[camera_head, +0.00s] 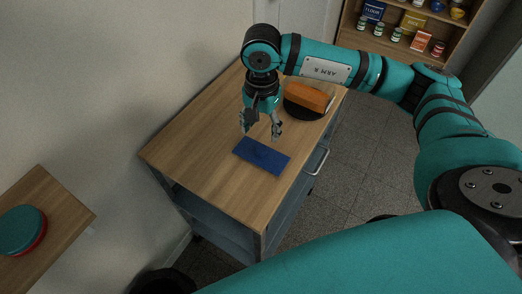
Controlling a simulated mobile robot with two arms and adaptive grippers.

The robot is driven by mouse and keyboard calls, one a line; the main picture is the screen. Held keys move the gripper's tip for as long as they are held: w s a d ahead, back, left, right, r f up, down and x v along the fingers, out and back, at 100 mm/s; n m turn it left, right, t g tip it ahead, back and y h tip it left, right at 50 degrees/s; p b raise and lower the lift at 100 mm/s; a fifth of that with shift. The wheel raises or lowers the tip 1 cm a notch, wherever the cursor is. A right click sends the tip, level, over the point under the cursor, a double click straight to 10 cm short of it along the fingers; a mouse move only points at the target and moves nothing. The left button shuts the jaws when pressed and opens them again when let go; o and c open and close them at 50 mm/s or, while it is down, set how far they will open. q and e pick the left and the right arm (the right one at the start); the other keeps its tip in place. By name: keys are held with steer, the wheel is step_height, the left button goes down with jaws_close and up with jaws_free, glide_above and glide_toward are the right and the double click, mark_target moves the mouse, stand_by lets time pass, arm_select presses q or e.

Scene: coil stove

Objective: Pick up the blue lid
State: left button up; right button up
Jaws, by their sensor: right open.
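A flat blue rectangular lid (262,157) lies on the wooden top of a cart (190,160), near its middle and towards the right edge. My right gripper (260,134) points down just above the far side of the lid, with its fingers apart and nothing between them. I cannot tell the exact height of the fingertips over the lid. My left gripper is not in view.
An orange loaf-like block (308,97) sits on a dark round plate (301,112) at the cart's far right. A shelf with boxes and jars (397,35) stands at the back. A teal and red round thing (22,231) lies on a wooden surface at left.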

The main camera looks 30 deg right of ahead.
mark_target(261, 148)
step_height(261, 148, down, 3)
steer(key=shift+f, duration=0.15)
steer(key=shift+f+p, duration=0.5)
steer(key=shift+p, duration=0.1)
step_height(261, 148, down, 4)
steer(key=shift+r+p, duration=0.15)
steer(key=shift+p, duration=0.55)
steer(key=shift+f, duration=0.4)
steer(key=shift+a, duration=0.1)
steer(key=shift+c, duration=0.4)
jaws_close()
